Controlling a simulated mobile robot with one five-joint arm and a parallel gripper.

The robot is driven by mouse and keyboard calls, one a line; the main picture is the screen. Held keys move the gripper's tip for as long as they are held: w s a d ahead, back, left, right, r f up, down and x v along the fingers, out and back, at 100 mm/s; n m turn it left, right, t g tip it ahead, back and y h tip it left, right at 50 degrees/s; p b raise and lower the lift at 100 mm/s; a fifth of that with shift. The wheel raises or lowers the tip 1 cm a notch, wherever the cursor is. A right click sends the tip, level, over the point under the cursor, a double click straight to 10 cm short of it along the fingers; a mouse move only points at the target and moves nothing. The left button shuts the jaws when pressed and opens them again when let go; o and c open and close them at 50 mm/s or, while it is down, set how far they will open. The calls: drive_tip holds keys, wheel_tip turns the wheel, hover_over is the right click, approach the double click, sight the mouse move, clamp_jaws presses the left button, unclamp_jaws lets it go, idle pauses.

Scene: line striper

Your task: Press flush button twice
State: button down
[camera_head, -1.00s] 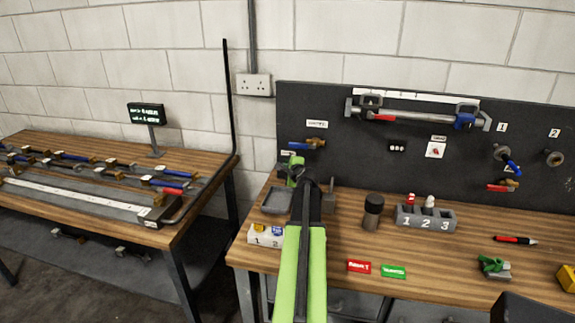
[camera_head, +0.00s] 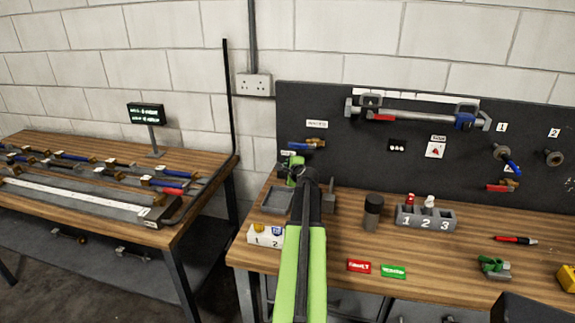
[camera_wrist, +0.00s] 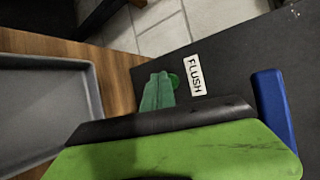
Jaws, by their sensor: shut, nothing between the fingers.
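The flush button is a small round green button (camera_wrist: 174,81) on the dark panel, beside a white FLUSH label (camera_wrist: 195,75) in the wrist view. My gripper (camera_wrist: 158,91) is shut and empty, with its green fingertips right beside the button and partly covering it. I cannot tell whether they touch it. In the head view my gripper (camera_head: 294,170) is at the left end of the panel, just below a small white label (camera_head: 287,154). The button itself is hidden there behind my gripper.
A brass valve with a blue lever (camera_head: 308,144) is on the panel close by; the lever (camera_wrist: 275,106) shows in the wrist view. A grey tray (camera_head: 276,200) lies below my gripper.

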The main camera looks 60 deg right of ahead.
drive_tip(key=shift+s+a, duration=0.2)
drive_tip(key=shift+a, duration=0.4)
drive_tip(key=shift+s+a, duration=0.25)
drive_tip(key=shift+a, duration=0.55)
drive_tip(key=shift+s+a, duration=0.25)
drive_tip(key=shift+a, duration=0.55)
drive_tip(key=shift+s+a, duration=0.25)
drive_tip(key=shift+a, duration=0.55)
idle(0.6)
drive_tip(key=a, duration=0.2)
drive_tip(key=s+a, duration=0.1)
drive_tip(key=a, duration=0.1)
drive_tip(key=shift+s, duration=0.1)
drive_tip(key=shift+d, duration=0.2)
drive_tip(key=shift+w+d, duration=0.45)
drive_tip(key=shift+d, duration=0.95)
drive_tip(key=shift+w+d, duration=0.45)
drive_tip(key=shift+d, duration=0.95)
drive_tip(key=shift+w+d, duration=0.45)
drive_tip(key=shift+d, duration=0.95)
